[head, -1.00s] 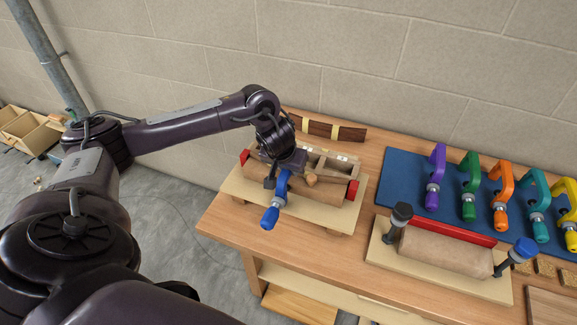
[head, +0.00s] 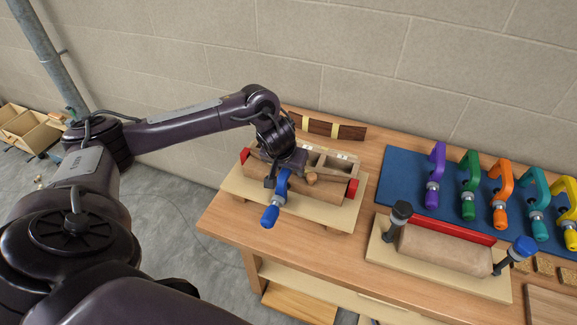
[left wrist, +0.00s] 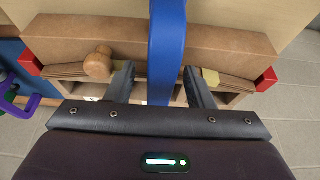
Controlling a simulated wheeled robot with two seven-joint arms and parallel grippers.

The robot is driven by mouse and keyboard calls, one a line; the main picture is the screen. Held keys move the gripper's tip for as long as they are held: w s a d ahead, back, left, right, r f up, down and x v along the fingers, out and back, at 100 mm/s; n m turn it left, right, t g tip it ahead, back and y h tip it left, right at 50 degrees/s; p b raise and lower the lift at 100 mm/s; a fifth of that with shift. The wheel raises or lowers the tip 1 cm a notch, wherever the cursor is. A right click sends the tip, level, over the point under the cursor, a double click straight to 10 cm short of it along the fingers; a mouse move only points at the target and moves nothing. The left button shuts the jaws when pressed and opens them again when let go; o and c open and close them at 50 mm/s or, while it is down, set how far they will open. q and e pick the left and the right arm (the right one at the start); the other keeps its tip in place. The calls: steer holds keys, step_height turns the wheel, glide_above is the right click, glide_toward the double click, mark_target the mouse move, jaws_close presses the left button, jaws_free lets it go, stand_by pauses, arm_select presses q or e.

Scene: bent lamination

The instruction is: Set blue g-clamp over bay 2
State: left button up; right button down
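The blue g-clamp (head: 271,210) sits across the front of the wooden bending form (head: 235,187) at the left of the bench, its handle hanging toward the front edge. My left gripper (head: 279,183) is at the clamp's upper part. In the left wrist view the clamp's blue frame (left wrist: 167,45) passes between my two fingers (left wrist: 160,85). Which bay the clamp is over cannot be read. The clamp's top is partly hidden by my gripper. My right gripper is not in view.
A round wooden knob (head: 312,179) sits beside the gripper, and red end blocks (head: 352,189) mark the form. A second form (head: 445,249) stands to the right. A blue mat (head: 400,180) behind it holds purple, green, orange, teal and yellow clamps.

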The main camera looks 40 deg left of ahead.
arm_select(q)
steer(key=shift+s, duration=0.1)
steer(key=v, duration=0.7)
steer(key=shift+s+r, duration=0.15)
steer(key=shift+r, duration=0.2)
steer(key=p+v, duration=0.6)
steer(key=p, duration=0.1)
stand_by(0.7)
